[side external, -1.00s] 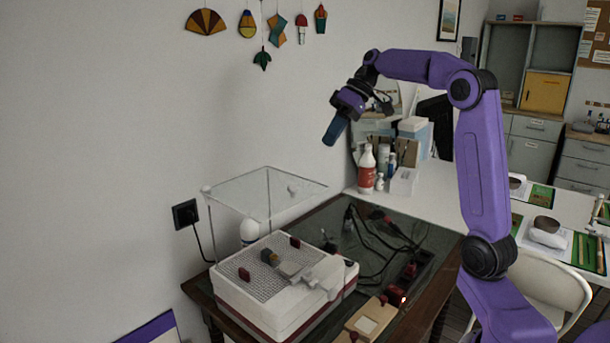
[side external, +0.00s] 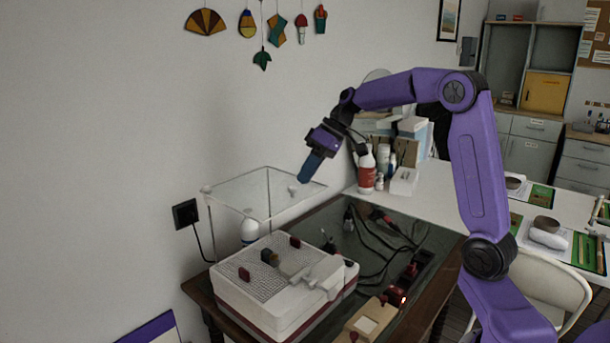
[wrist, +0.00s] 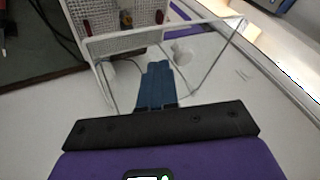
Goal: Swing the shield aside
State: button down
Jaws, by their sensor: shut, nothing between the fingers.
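My gripper (side external: 308,175) is shut and empty, with blue fingers pointing down, just above the shield's right end in the side view. I cannot tell from that view whether it touches. In the wrist view my shut fingers (wrist: 158,70) point towards the shield's frame (wrist: 205,70), with the white knob (wrist: 181,52) close to the right of the fingertips.
On the grinder's grid top are red blocks (side external: 244,274) and a small dark-and-yellow piece (side external: 270,257). Bottles (side external: 367,172) and boxes (side external: 405,180) stand behind to the right. Black cables (side external: 375,235) lie on the dark table. A wall (side external: 90,150) is close behind the shield.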

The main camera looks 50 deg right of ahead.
aim_at(280, 211)
jog(key=shift+s+a+f, duration=0.1)
jog(key=shift+a, duration=0.45)
jog(key=shift+a, duration=0.1)
jog(key=shift+s+a, duration=0.4)
jog(key=shift+a, duration=0.05)
jog(key=s+a+m, duration=0.1)
jog(key=a, duration=0.1)
jog(key=s+a+m+t+h, duration=0.1)
jog(key=a+m, duration=0.1)
jog(key=a, duration=0.1)
jog(key=s+a+m+t, duration=0.1)
jog(key=a, duration=0.1)
jog(key=shift+s+a+h, duration=0.25)
jog(key=shift+s+h, duration=0.05)
jog(key=shift+s, duration=0.05)
jog(key=w+a+m+h, duration=0.2)
jog(key=a+m, duration=0.2)
jog(key=a, duration=0.4)
jog(key=w+a+m+h, duration=0.2)
jog(key=w+a+m, duration=0.1)
jog(key=a, duration=0.5)
jog(key=w+a+m+t+h, duration=0.1)
jog(key=w+a+m+h, duration=0.1)
jog(key=a+m, duration=0.3)
jog(key=shift+w+a+h, duration=0.3)
jog(key=shift+w+a, duration=0.05)
jog(key=shift+a, duration=1.75)
